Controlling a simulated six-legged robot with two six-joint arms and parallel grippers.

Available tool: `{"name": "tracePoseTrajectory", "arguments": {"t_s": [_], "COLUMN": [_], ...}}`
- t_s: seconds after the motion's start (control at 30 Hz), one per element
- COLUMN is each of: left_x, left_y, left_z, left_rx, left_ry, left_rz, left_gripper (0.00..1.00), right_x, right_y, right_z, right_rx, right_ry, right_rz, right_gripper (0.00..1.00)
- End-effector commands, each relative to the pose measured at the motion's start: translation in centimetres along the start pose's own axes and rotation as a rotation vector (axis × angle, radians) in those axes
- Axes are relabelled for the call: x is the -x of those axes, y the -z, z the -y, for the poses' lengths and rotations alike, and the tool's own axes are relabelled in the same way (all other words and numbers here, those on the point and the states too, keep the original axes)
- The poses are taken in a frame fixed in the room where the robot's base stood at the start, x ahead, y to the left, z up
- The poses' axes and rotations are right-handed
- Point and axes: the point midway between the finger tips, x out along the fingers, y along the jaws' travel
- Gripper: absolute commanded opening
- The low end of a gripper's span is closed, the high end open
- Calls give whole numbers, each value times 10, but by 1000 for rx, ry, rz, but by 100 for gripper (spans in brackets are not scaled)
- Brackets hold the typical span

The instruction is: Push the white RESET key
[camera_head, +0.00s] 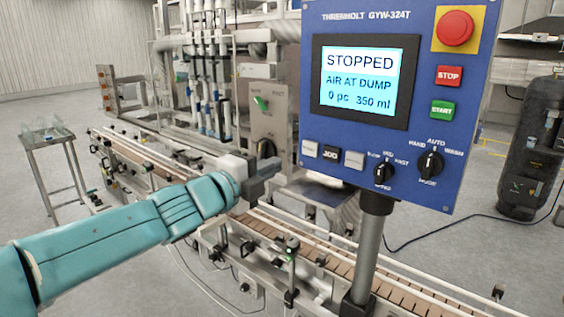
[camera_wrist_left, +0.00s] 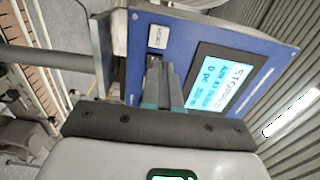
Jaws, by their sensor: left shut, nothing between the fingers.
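The blue control panel (camera_head: 330,25) carries a row of keys under its screen: a white key (camera_head: 310,148), a black JOG key (camera_head: 330,152) and another white key (camera_head: 354,159). The lettering on the white keys is too small to read, so I cannot tell which is RESET. My left gripper (camera_head: 268,168) is shut and empty, left of the key row and apart from it in the head view. In the left wrist view its fingers (camera_wrist_left: 165,85) overlap the panel face, below a white key (camera_wrist_left: 157,37), and hide part of the row. My right gripper is not in view.
The screen (camera_head: 360,80) reads STOPPED, AIR AT DUMP. A red emergency button (camera_head: 455,28), a red STOP key (camera_head: 449,75), a green START key (camera_head: 442,109) and two black knobs (camera_head: 383,175) (camera_head: 430,164) share the panel. A conveyor (camera_head: 330,250) runs below.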

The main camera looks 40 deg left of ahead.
Motion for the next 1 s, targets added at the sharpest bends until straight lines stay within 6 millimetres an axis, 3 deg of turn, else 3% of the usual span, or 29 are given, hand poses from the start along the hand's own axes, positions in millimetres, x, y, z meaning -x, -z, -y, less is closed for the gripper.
{"name": "tracePoseTrajectory", "arguments": {"t_s": [0.23,1.0], "left_x": [22,24], "left_y": [-1,-1], "left_z": [0,0], "left_rx": [-1,0], "left_ry": [0,0], "left_rz": [1,1], "left_gripper": [0,0], "right_x": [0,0], "right_y": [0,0], "right_z": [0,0], "right_rx": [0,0], "right_ry": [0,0], "right_rz": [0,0], "right_gripper": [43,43]}}
